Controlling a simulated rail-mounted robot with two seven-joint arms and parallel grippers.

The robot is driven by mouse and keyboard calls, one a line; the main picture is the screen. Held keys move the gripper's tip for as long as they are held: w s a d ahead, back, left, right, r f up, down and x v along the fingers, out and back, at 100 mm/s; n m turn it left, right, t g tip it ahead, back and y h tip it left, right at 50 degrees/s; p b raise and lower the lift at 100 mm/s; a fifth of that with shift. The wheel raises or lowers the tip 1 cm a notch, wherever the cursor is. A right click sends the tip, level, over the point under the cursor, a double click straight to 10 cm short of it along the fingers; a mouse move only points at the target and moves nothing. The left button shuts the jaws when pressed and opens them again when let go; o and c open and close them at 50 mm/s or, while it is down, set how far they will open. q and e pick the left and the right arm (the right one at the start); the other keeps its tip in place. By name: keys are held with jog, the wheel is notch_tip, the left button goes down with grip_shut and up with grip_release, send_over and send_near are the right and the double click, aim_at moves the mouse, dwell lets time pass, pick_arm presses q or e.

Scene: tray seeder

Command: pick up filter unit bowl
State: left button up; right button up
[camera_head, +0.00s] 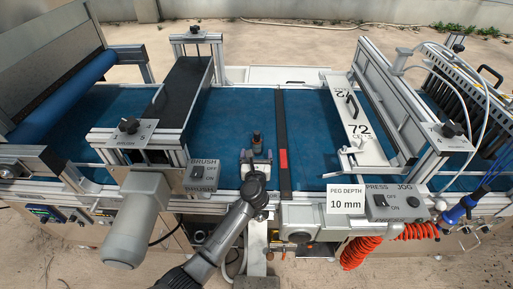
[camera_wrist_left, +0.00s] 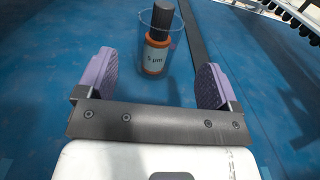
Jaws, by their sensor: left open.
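The filter unit bowl (camera_wrist_left: 176,45) is a clear, see-through cup standing on the blue belt in the left wrist view. Inside its outline is a filter with a dark ribbed top and an orange body with a white "5 µm" label. In the head view the small dark filter (camera_head: 257,139) stands on the belt just beyond my gripper; the clear wall is too small to make out there. My left gripper (camera_head: 256,161) is open and empty. In the left wrist view its two purple pads (camera_wrist_left: 156,77) are apart, with the bowl ahead between them. My right gripper is not in view.
A dark strip with a red mark (camera_head: 282,120) crosses the belt right of the bowl. A white "72" plate (camera_head: 357,125) lies farther right. The brush unit (camera_head: 182,90) stands left. Blue belt (camera_head: 225,115) is clear around the bowl. The front rail carries switch boxes.

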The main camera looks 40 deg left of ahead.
aim_at(257, 143)
pick_arm(q)
jog(key=shift+x, duration=1.45)
jog(key=shift+b+x, duration=1.3)
jog(key=shift+x, duration=1.3)
jog(key=shift+c, duration=0.3)
jog(key=c, duration=1)
jog(key=shift+r, duration=0.1)
